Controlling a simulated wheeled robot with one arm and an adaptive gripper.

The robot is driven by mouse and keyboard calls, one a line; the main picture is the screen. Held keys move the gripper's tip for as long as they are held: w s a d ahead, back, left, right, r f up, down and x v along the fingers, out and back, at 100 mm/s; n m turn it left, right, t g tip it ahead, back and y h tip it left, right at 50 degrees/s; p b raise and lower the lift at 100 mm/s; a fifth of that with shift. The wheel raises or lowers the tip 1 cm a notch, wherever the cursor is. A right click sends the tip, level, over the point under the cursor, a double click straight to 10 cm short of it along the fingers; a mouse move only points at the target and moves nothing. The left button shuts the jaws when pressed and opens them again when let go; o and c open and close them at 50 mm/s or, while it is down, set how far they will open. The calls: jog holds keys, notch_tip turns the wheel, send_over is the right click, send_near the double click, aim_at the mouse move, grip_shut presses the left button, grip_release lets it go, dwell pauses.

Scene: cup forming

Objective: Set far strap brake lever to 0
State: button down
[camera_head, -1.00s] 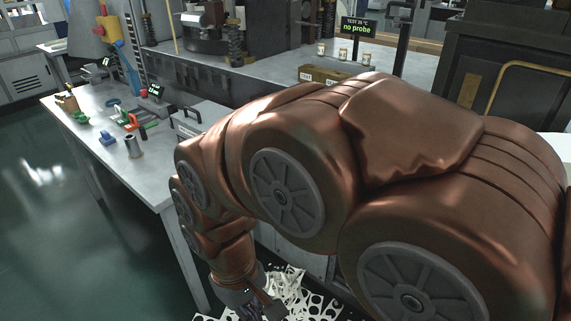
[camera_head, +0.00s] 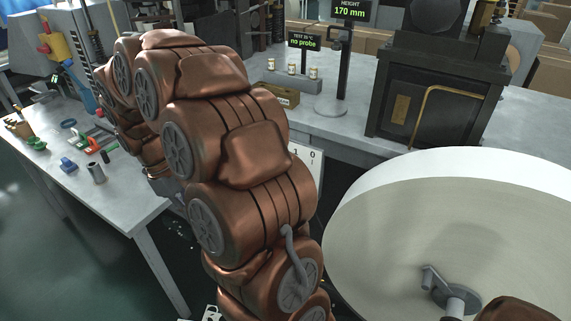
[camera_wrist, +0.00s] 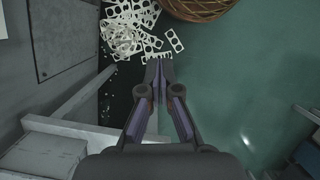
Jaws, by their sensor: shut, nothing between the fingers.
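My gripper (camera_wrist: 158,72) shows in the wrist view, its two dark fingers together with nothing between them, above the floor. In the head view it is hidden behind my copper arm. A white plate (camera_head: 314,156) with the figures 1 and 0 shows partly behind my arm, below the bench edge. No lever can be made out on it. A large white reel (camera_head: 375,205) fills the right side of the head view. A grey bracket (camera_head: 436,285) sits on its hub; I cannot tell whether it is a brake lever.
In the wrist view, punched white scrap (camera_wrist: 130,30) lies on the floor beside a wicker basket (camera_wrist: 200,8), with a grey cabinet (camera_wrist: 65,35) at left. A side table (camera_head: 120,200) with small tools stands left in the head view. Open teal floor (camera_wrist: 235,80) is at right.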

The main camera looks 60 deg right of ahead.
jog(key=w+d+r+g+p, duration=0.15)
jog(key=w+d+p, duration=0.35)
jog(key=d, duration=0.7)
jog(key=s+d+f+g+p, duration=0.1)
jog(key=d+p, duration=0.2)
jog(key=d, duration=0.5)
jog(key=s+d+f+g+p, duration=0.1)
jog(key=s+d+p, duration=0.15)
jog(key=d, duration=0.55)
jog(key=s+d+f+p, duration=0.1)
jog(key=s+f+p, duration=0.4)
jog(key=s, duration=0.3)
jog(key=shift+s+d+f, duration=0.2)
jog(key=shift+d+f, duration=0.15)
jog(key=shift+f, duration=0.35)
jog(key=shift+t, duration=0.25)
